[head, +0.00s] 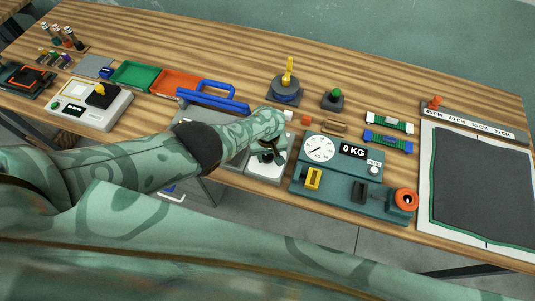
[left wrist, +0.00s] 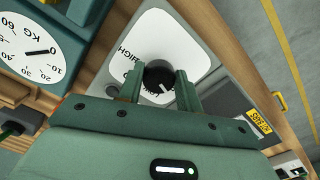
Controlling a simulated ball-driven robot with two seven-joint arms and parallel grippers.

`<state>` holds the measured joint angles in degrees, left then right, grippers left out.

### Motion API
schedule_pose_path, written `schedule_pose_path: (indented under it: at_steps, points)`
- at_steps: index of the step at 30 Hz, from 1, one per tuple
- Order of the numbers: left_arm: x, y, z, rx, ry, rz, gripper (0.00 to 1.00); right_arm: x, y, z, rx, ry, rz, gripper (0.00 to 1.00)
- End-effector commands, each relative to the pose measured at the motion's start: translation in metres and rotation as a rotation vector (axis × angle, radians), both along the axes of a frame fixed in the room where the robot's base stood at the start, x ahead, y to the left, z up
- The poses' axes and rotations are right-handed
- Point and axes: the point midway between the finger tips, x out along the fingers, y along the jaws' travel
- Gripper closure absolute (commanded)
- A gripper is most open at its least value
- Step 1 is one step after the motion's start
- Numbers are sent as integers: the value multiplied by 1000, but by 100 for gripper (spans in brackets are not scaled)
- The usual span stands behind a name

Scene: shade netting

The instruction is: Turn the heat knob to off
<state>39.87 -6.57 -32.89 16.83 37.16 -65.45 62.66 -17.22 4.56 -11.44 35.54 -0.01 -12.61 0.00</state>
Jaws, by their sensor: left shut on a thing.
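The heat knob (left wrist: 158,75) is black and round with a white mark, in the middle of a white dial plate (left wrist: 150,32) on a grey unit. The word HIGH shows on the plate; other lettering is partly covered by the knob and fingers. My left gripper (left wrist: 160,87) is shut on the knob, one finger on each side. The white mark points to the lower right in the left wrist view. In the head view my left gripper (head: 268,153) reaches down over the grey unit (head: 267,172) and largely hides the knob. My right gripper is not in view.
A teal scale (head: 345,190) with a round gauge and a 0 KG display stands just right of the unit. A blue-handled press (head: 212,104) is behind my left forearm. A yellow-levered device (head: 287,90) and green-button box (head: 334,101) stand farther back.

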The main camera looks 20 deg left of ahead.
Motion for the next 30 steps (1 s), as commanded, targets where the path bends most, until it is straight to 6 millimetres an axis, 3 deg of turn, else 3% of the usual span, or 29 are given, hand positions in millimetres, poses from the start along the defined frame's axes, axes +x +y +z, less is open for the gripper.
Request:
schedule_pose_path:
  at_steps: [19,20,21,30]
  points:
    - [2,0,1,0,-4,51,88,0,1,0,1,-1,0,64]
    - [2,1,1,0,-4,51,57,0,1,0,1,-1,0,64]
    - [2,1,1,0,-3,51,45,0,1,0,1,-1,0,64]
    - [1,0,1,0,-2,49,43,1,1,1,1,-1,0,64]
